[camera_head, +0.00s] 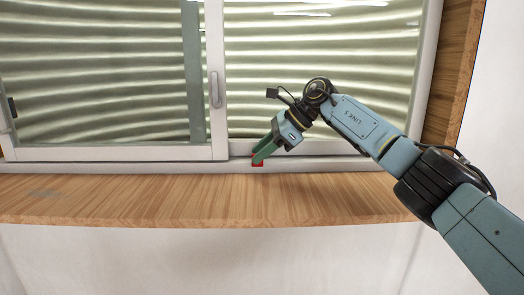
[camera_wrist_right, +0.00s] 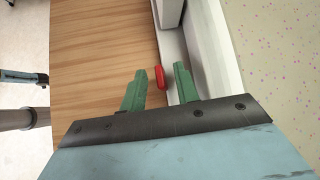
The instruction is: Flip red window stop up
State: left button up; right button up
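The red window stop (camera_head: 257,162) is a small red piece on the bottom track of the window frame, partly covered by my gripper in the head view. In the right wrist view the red window stop (camera_wrist_right: 159,77) lies just beyond and between the green fingertips. My right gripper (camera_head: 262,152) reaches down to it from the upper right. Its fingers (camera_wrist_right: 160,85) are apart, with a clear gap and nothing held. I cannot tell whether a finger touches the stop.
The sliding window pane (camera_head: 110,75) fills the left side, with a grey handle (camera_head: 215,90) on its upright. A wooden sill (camera_head: 150,195) runs below the window and is clear. A wooden side panel (camera_head: 455,70) stands at the right.

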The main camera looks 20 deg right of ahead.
jog(key=shift+s+d+r, duration=0.1)
jog(key=shift+d+r, duration=0.2)
jog(key=b+v, duration=0.1)
jog(key=v, duration=1.1)
jog(key=shift+s+r+b, duration=0.15)
jog(key=shift+r+b, duration=0.1)
jog(key=shift+b, duration=0.05)
jog(key=shift+d, duration=0.1)
